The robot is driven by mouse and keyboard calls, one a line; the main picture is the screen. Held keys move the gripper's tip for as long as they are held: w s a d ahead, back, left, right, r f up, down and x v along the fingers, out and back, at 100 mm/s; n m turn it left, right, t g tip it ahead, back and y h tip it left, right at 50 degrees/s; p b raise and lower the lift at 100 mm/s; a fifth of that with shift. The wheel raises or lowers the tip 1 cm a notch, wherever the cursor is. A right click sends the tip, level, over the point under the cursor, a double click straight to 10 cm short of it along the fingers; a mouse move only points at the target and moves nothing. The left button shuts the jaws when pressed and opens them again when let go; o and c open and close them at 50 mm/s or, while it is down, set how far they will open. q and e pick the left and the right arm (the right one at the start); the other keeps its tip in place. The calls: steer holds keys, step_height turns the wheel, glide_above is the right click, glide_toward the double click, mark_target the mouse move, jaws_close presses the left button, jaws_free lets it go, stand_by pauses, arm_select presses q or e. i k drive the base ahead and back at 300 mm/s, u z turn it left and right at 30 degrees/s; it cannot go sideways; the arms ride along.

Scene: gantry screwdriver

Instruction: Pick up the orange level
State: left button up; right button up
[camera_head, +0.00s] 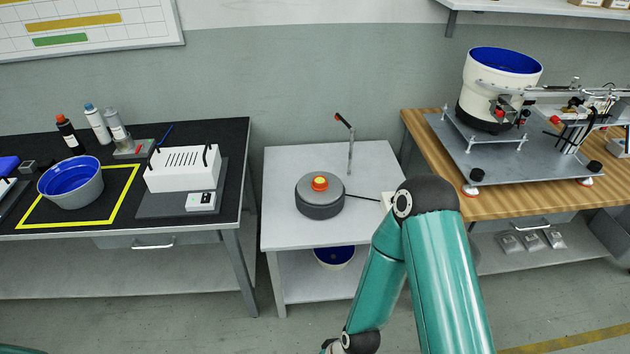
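I cannot make out an orange level anywhere in this view. My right arm rises from the bottom, bends at a dark elbow in front of the middle table, and runs back down to the bottom edge. Its gripper is below the picture and does not show. Only a sliver of my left arm shows at the bottom left corner, and its gripper is out of view.
The grey middle table (290,235) holds a round grey device (320,198) with an orange-red knob. The left black bench (225,150) carries a blue-lined bowl (70,182), bottles and a white slotted block (183,170). The right wooden bench (497,197) carries a feeder bowl (501,80).

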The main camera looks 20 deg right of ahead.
mark_target(320, 183)
steer(key=i, duration=0.9)
